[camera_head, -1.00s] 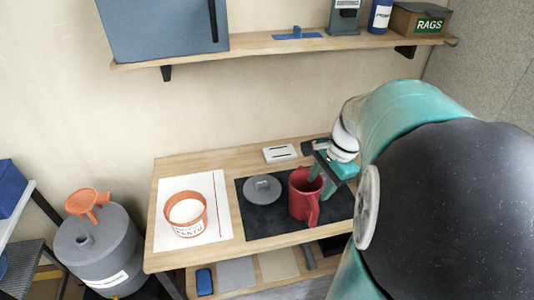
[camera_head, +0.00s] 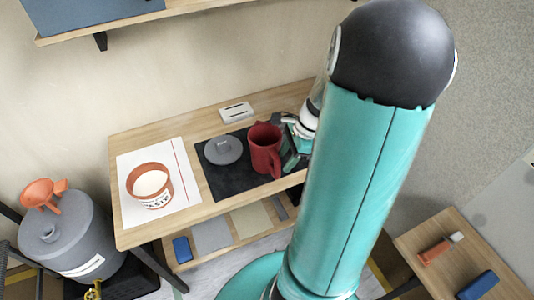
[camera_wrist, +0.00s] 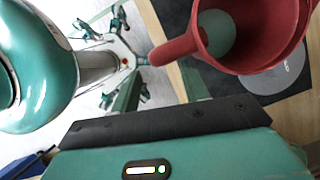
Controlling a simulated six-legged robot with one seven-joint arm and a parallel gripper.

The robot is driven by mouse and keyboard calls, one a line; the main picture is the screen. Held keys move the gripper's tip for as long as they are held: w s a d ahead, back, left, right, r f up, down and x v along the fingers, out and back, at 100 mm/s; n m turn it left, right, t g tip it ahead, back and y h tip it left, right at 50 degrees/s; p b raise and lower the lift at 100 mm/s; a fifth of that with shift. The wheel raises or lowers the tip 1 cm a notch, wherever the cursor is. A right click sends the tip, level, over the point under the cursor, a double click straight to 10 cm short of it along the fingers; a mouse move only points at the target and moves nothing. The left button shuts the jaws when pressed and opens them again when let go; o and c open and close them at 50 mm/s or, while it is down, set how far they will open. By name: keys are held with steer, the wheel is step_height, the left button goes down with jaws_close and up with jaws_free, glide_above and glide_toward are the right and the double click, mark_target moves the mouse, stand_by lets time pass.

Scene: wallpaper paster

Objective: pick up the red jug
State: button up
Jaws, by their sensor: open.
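The red jug (camera_head: 263,143) stands upright on the black mat (camera_head: 222,181) on the wooden worktable. Its handle points toward the front right. In the wrist view, the open mouth and handle of the red jug (camera_wrist: 253,62) fill the upper right. My gripper (camera_head: 294,148) is just right of the jug, low by the table, partly hidden behind my arm. In the wrist view, my gripper (camera_wrist: 160,78) is open, its two green fingers apart and the handle near their tips. Whether they touch the handle I cannot tell.
A grey lid (camera_head: 223,150) lies left of the jug. An orange-rimmed paste tub (camera_head: 149,186) stands on white paper further left. A white box (camera_head: 236,112) lies at the back. A side table (camera_head: 440,262) with a brush is at the lower right.

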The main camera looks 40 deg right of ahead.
mark_target(280, 167)
steer(key=x, duration=0.4)
steer(key=shift+w+a+f, duration=0.15)
steer(key=shift+f, duration=0.15)
jaws_close()
